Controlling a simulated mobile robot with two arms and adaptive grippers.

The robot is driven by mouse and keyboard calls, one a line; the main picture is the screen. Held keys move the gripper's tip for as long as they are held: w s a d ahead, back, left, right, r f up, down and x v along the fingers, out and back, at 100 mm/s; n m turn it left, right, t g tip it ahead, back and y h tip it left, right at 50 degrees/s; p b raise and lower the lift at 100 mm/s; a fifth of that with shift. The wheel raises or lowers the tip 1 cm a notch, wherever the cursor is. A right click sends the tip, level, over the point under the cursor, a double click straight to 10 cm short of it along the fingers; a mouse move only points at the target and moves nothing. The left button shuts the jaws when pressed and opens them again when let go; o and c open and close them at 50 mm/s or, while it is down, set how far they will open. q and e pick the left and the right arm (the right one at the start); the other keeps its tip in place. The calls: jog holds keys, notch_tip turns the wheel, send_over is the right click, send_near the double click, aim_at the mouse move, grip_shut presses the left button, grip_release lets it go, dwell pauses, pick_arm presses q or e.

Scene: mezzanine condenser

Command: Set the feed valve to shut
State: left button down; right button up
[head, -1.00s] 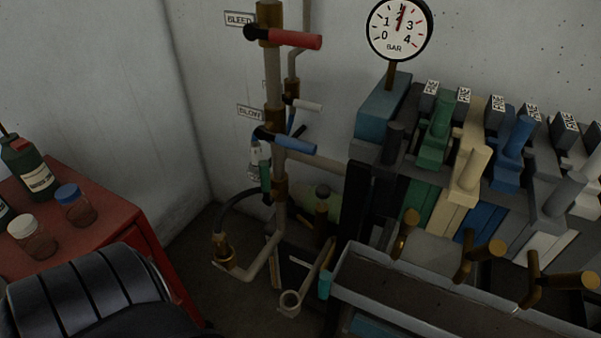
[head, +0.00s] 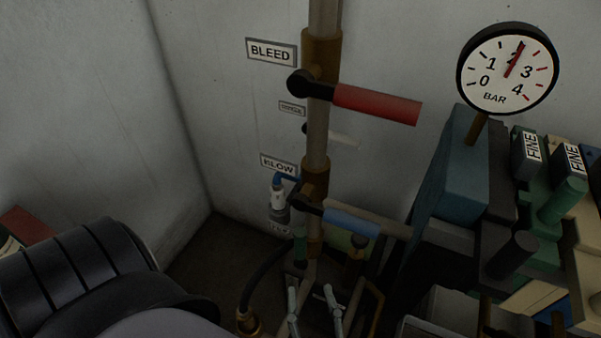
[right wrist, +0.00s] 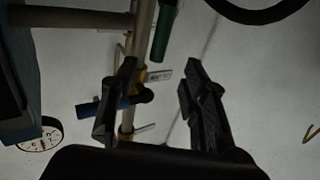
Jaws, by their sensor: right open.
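No label clearly reads "feed". My right gripper (head: 312,293) is open and empty, in front of the lower pipe. My left gripper is out of view.
A pressure gauge (head: 508,70) reads about 2 bar. A blue-grey block (head: 456,165) and a bank of coloured levers (head: 563,200) stand at the right. A black hose (head: 262,275) curves by the lower pipe.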

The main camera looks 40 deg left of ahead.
aim_at(301, 247)
jog(key=p+x, duration=0.1)
jog(key=x, duration=1.1)
jog(key=shift+w+a, duration=0.2)
jog(key=shift+a, duration=0.05)
jog(key=shift+c, duration=0.5)
grip_shut()
